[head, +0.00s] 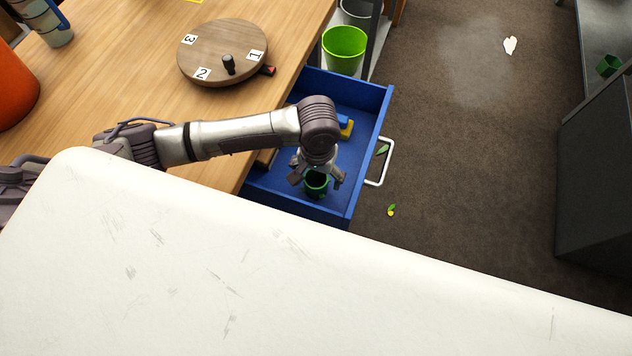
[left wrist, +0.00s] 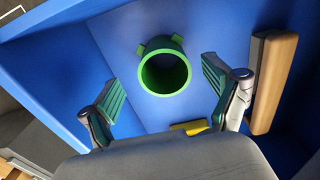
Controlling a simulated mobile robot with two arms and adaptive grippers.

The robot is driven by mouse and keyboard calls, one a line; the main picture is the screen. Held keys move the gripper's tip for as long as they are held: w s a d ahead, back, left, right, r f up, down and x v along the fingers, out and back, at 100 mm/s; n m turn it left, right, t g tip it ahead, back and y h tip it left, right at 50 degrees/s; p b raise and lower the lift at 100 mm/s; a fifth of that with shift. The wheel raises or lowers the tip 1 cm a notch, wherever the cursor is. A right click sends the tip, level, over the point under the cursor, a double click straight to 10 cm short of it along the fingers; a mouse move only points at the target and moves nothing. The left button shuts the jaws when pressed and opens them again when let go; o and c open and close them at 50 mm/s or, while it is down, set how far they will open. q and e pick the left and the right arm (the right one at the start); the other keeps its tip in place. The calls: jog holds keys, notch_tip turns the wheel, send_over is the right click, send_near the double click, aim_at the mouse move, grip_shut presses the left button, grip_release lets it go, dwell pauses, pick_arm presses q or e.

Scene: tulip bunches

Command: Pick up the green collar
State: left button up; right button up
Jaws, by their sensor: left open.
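The green collar (head: 317,187) is a short green ring with small tabs, standing in the open blue drawer (head: 378,135). In the left wrist view the collar (left wrist: 143,75) stands on the blue drawer floor, and I look into its round opening. My left gripper (head: 318,178) is over the collar, pointing down, and hides part of it in the head view. In the left wrist view my left gripper (left wrist: 160,76) has its two fingers spread wide, with the collar showing between and beyond them. Nothing is held. My right gripper is not in view.
A yellow block (left wrist: 190,127) and a wooden block (left wrist: 272,82) lie near the collar. Blue drawer walls surround it. A round wooden board (head: 215,45) with numbers sits on the table. A green bucket (head: 344,46) stands behind the drawer. My white body fills the foreground.

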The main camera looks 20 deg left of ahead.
aim_at(316, 184)
pick_arm(q)
jog(key=shift+f, duration=0.35)
jog(key=shift+a+f, duration=0.1)
jog(key=shift+f, duration=0.7)
jog(key=f+b, duration=0.1)
jog(key=f, duration=0.2)
jog(key=shift+w+a+f, duration=0.1)
jog(key=shift+w+f, duration=0.1)
jog(key=shift+f, duration=0.15)
jog(key=shift+c, duration=0.5)
jog(key=c, duration=1)
jog(key=shift+o, duration=0.2)
jog(key=shift+r, duration=0.2)
notch_tip(316, 184, up, 10)
jog(key=p, duration=0.1)
jog(key=shift+f+p, duration=0.15)
jog(key=shift+p, duration=0.25)
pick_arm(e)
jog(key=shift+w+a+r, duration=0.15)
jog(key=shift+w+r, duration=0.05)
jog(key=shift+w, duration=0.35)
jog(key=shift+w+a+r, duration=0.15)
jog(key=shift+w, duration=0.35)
